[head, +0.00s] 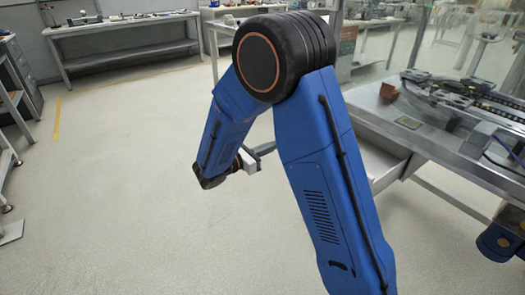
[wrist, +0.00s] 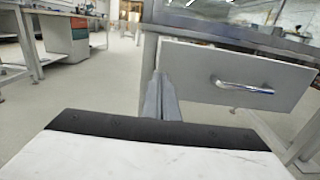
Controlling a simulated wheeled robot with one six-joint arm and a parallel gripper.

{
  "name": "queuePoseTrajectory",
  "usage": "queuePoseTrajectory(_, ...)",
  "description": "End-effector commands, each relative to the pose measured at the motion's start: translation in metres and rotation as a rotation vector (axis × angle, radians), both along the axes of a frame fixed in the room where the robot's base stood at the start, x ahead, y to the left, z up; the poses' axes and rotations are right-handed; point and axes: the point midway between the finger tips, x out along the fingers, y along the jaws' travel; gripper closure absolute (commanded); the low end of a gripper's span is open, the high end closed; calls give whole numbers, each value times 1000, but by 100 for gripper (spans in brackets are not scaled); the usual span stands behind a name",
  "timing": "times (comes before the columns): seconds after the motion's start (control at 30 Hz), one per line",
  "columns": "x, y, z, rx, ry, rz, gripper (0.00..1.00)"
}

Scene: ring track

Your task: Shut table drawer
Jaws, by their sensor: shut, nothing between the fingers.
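The table drawer is pulled out from under the table's edge. Its pale inside (head: 380,165) shows in the head view, partly hidden behind my blue arm. In the wrist view its grey front panel (wrist: 195,62) faces me, with a silver bar handle (wrist: 242,86) across it. My gripper (wrist: 160,82) is shut and empty, at the lower left edge of the panel, left of the handle. Whether it touches the panel I cannot tell. In the head view my gripper (head: 265,149) shows just left of my forearm, by the drawer's hidden front.
The table (head: 365,101) carries metal machine parts (head: 450,95) and a small reddish-brown block (head: 389,91). A workbench (head: 125,35) stands along the back wall. The floor (head: 110,190) to the left is clear.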

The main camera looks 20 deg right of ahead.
Motion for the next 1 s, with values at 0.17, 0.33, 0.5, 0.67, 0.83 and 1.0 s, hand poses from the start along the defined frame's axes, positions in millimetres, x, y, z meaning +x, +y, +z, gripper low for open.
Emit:
queuePoseTrajectory(0.17,7,-22,0,-1,0,-2,100)
queuePoseTrajectory(0.33,11,-32,0,0,1,-1,100)
queuePoseTrajectory(0.5,12,-34,0,0,1,1,100)
queuePoseTrajectory(0.67,12,-34,0,0,1,1,100)
queuePoseTrajectory(0.83,13,-36,0,0,1,0,100)
queuePoseTrajectory(1.0,17,-51,0,0,1,-4,100)
